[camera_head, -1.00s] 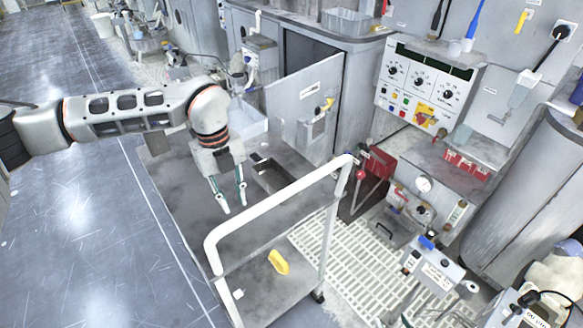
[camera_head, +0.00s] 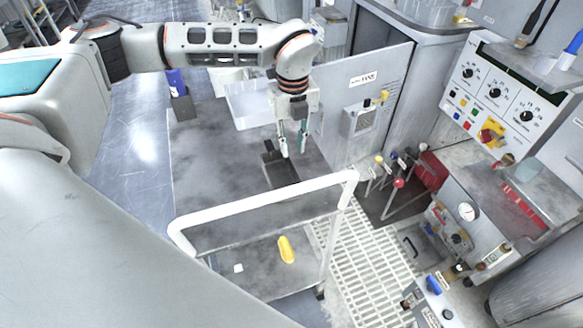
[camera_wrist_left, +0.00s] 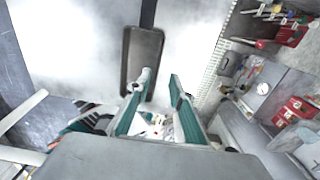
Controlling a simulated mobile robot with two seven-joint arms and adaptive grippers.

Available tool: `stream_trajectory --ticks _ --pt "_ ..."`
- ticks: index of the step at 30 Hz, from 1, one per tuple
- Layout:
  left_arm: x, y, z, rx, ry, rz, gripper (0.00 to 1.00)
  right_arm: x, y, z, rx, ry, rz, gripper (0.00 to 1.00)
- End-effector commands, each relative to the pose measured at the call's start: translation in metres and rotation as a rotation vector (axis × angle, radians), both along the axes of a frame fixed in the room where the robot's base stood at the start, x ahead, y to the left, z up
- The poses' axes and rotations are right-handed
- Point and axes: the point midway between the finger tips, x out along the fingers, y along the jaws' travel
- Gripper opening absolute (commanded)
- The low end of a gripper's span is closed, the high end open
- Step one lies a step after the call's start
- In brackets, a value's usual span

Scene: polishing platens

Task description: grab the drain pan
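The drain pan appears to be the dark, narrow rectangular tray (camera_head: 281,172) with a dark handle, lying on the top deck of the grey cart (camera_head: 205,175). In the left wrist view the dark pan (camera_wrist_left: 143,50) lies ahead of the fingers, its handle running to the top edge. My left gripper (camera_head: 293,145) is open and empty, pointing down over the pan's area. In the wrist view one fingertip of my left gripper (camera_wrist_left: 159,78) overlaps the pan's right side and the other is right of it. I cannot tell the height gap. My right gripper is not in view.
The cart's white rail (camera_head: 265,203) stands in front of the pan. A yellow object (camera_head: 286,250) lies on the lower shelf. A white bin (camera_head: 250,108) is behind the pan, and an open cabinet door (camera_head: 362,105) stands to the right. Red-handled valves (camera_head: 398,183) are further right.

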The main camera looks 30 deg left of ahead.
Motion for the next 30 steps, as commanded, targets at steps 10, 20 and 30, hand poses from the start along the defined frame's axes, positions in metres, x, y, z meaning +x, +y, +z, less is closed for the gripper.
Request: stream_trajectory --ticks 10,20,30 --pt "0.0 0.001 -0.032 0.0 0.003 0.001 0.22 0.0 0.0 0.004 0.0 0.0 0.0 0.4" --pt "0.002 0.003 -0.073 0.0 0.001 0.001 0.22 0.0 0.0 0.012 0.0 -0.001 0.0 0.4" --pt "0.002 0.003 -0.077 0.0 0.0 0.001 0.09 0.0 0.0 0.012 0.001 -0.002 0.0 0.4"
